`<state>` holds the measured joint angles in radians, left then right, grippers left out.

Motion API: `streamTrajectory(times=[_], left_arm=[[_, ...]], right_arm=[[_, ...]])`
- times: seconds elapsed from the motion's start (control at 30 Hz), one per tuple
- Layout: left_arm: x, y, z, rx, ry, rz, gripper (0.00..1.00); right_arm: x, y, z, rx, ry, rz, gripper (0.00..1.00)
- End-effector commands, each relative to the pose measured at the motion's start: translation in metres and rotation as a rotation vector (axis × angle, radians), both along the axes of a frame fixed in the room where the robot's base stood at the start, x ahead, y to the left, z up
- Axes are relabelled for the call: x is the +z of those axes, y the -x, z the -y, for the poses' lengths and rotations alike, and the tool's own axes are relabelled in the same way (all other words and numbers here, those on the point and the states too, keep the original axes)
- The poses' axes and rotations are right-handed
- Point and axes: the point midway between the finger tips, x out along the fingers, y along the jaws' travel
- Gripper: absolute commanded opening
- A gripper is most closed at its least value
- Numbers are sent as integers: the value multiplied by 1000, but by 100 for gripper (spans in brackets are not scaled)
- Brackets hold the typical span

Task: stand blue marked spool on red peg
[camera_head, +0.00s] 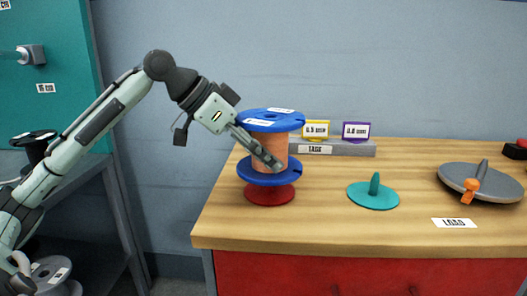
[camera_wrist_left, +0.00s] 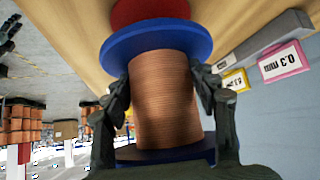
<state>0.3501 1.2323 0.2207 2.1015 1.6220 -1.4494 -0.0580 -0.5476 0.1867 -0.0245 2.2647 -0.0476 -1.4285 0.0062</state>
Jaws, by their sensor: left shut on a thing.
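The blue spool (camera_head: 270,121) has blue flanges, a copper-wire core and white labels on its top flange. It stands upright over the red peg's round base (camera_head: 269,194), with the lower flange just above or on that base; I cannot tell if they touch. The peg's post is hidden by the spool. My left gripper (camera_head: 262,153) reaches in from the left and is shut on the spool's core between the flanges. In the left wrist view its fingers lie on both sides of the copper core (camera_wrist_left: 163,100), with the red base (camera_wrist_left: 148,12) beyond the flange. My right gripper is not in view.
The wooden table (camera_head: 320,222) also holds a teal peg (camera_head: 373,196), and a grey disc with an orange knob (camera_head: 480,184) at right. A grey rack (camera_head: 345,149) with yellow and purple tags stands behind the spool. The front middle of the table is clear.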

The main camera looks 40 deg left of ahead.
Motion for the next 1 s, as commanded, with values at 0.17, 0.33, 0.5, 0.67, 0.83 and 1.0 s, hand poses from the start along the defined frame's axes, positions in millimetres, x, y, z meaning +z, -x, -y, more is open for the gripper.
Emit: streamTrajectory(times=[0.17, 0.33, 0.5, 0.67, 0.83, 1.0], left_arm=[[1, 0, 0, 1, 1, 5, 3], [-1, 0, 0, 0, 1, 4, 3], [-7, 0, 0, 0, 1, 4, 3], [-12, 0, 0, 0, 1, 4, 3], [-18, 0, 0, 1, 1, 5, 3], [-23, 0, 0, 1, 1, 5, 3]], right_arm=[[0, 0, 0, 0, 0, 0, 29], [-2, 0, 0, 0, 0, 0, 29], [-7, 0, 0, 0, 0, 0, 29], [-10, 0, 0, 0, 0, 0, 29], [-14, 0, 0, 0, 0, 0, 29], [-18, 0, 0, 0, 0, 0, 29]])
